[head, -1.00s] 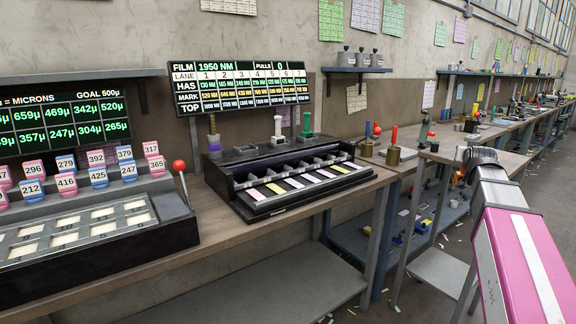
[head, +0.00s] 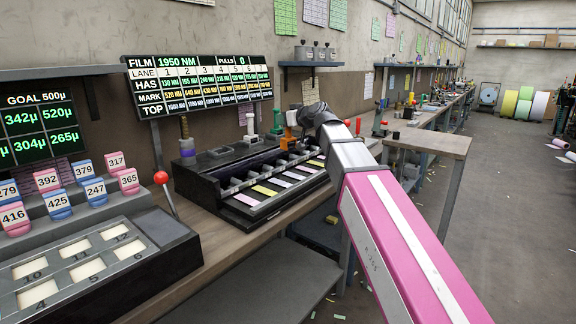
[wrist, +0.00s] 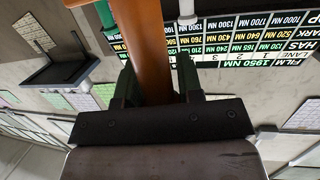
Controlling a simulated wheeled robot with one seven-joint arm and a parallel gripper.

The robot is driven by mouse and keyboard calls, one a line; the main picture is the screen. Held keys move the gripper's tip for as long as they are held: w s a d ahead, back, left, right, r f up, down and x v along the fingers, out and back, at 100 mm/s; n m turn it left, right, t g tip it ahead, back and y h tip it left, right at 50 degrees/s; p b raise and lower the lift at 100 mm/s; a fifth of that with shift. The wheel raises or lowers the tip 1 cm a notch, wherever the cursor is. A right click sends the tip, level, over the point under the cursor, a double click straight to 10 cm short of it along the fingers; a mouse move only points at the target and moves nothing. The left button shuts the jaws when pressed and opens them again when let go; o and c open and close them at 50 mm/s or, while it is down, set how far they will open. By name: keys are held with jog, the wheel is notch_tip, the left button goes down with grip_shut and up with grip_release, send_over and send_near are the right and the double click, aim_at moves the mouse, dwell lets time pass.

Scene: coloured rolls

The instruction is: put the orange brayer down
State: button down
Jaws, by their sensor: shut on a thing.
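The orange brayer (head: 291,119) shows small in the head view, at the end of my arm, over the back right of the black lane machine (head: 215,190). In the wrist view its orange handle (wrist: 147,40) runs between the dark fingers of my gripper (wrist: 158,84), which is shut on it. The brayer's far end is cut off at the top of the wrist view. In the head view my gripper (head: 302,117) is partly hidden by my dark wrist. I cannot tell whether the brayer touches anything below it.
Along the machine's back stand a green-handled tool (head: 277,120), a white-handled one (head: 250,124) and a blue-purple one (head: 187,147). A red-handled tool (head: 358,126) stands to the right. The floor at right is mostly open.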

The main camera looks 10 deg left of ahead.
jog(key=s+a+r+n+g+y, duration=0.1)
jog(key=s+a+r+n+g, duration=0.15)
jog(key=a, duration=0.25)
jog(key=w+d+f, duration=0.3)
jog(key=w+f, duration=0.7)
jog(key=f, duration=0.1)
jog(key=shift+w+d+f, duration=0.15)
jog(key=shift+d+f, duration=0.05)
jog(key=shift+d, duration=0.05)
jog(key=shift+f+m, duration=0.15)
jog(key=shift+m, duration=0.1)
jog(key=c, duration=0.8)
grip_release()
jog(key=v, duration=1.2)
